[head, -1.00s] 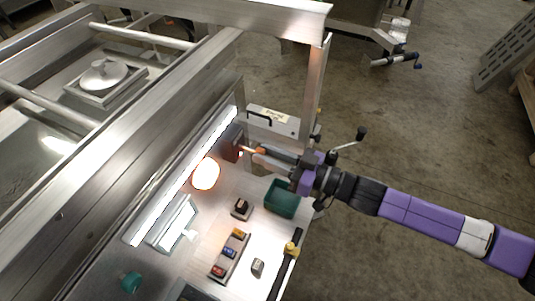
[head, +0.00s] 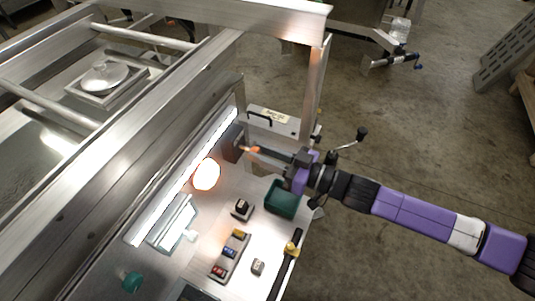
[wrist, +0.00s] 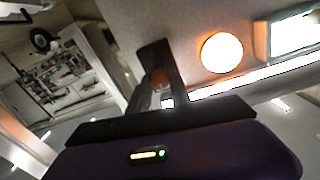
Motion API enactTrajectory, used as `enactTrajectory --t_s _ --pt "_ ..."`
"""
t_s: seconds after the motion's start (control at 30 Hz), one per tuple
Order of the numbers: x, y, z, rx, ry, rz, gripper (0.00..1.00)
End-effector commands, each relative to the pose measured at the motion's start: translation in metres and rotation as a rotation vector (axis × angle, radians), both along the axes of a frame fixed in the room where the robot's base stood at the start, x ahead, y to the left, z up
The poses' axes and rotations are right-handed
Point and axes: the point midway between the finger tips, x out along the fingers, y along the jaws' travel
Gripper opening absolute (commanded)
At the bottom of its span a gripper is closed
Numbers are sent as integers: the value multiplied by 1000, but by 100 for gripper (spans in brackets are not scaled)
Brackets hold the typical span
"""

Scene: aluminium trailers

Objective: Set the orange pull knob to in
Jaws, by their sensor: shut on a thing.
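The orange pull knob (head: 251,149) sticks out from a dark box (head: 233,142) on the trailer's inner wall. In the wrist view the knob (wrist: 158,77) is a small dull orange shape at the fingertips, in front of the dark plate (wrist: 153,55). My gripper (head: 257,151) reaches in from the right and is shut on the knob. The fingers also show in the wrist view (wrist: 160,92). They partly hide the knob and its shaft.
A glowing round lamp (head: 206,174) and a long light strip (head: 185,180) are left of the knob. A green bin (head: 282,199) stands below my gripper. A metal post (head: 313,95) rises close behind it. Small switches (head: 230,255) sit on the shelf.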

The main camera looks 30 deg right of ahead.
Motion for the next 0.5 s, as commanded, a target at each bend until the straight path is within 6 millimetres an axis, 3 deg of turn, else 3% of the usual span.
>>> enactTrajectory --t_s 0.13,0.4,0.43,0.5 --pt "15 12 3 3 -2 2 0" --pt "17 13 2 2 -2 0 0" --pt "17 13 2 2 -2 0 26" --pt "17 13 2 2 -2 0 40"
